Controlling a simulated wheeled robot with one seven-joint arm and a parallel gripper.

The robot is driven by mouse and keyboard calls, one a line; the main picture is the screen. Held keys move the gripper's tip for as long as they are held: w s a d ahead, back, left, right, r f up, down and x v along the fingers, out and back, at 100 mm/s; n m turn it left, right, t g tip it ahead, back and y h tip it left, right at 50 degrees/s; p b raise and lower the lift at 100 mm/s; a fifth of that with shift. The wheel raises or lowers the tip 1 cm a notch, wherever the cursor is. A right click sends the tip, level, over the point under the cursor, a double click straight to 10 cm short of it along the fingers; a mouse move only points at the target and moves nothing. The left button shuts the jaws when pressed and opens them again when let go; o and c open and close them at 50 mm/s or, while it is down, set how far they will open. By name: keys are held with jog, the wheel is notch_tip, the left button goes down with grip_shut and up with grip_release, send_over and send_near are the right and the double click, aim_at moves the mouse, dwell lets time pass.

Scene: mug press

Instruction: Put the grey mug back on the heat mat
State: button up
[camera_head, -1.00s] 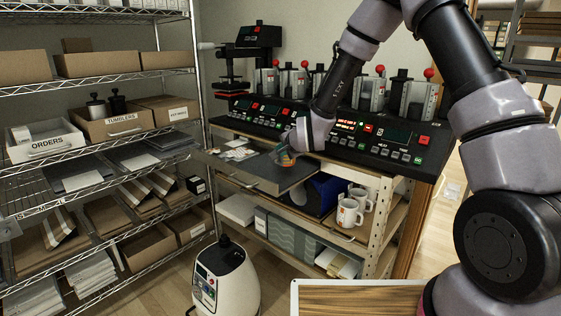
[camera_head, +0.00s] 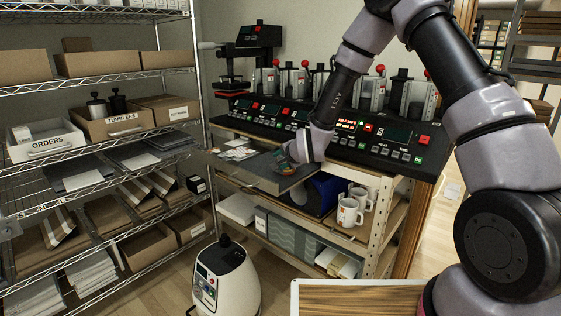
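My gripper (camera_head: 285,160) is at the end of my arm, low over a dark pull-out shelf (camera_head: 250,177) below the press console. A small patch of orange, red and green shows at the gripper, too small to identify. I cannot make out a grey mug there, and my wrist hides part of that spot. I cannot tell the heat mat apart from the dark shelf surface. Whether the fingers are open or shut does not show. White mugs (camera_head: 348,213) with small orange marks stand on a lower shelf to the right.
The press console (camera_head: 390,145) with buttons and several presses stands just behind my arm. Papers (camera_head: 238,150) lie at the shelf's left. A blue rounded thing (camera_head: 325,190) is beneath. A white machine (camera_head: 225,280) stands on the floor in front. A wire rack (camera_head: 95,165) fills the left.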

jog(key=v, duration=1.2)
jog(key=s+d+r+n+g+h, duration=0.1)
jog(key=s+d+r+n+h, duration=0.35)
jog(key=d+r, duration=1.1)
jog(key=s+d+r+g, duration=0.1)
jog(key=s+d+r, duration=0.3)
jog(key=s, duration=0.5)
jog(key=s+d+r+n+g+y, duration=0.1)
jog(key=s+d+r, duration=0.3)
jog(key=s, duration=0.6)
jog(key=shift+s+d, duration=0.2)
jog(key=shift+d, duration=0.15)
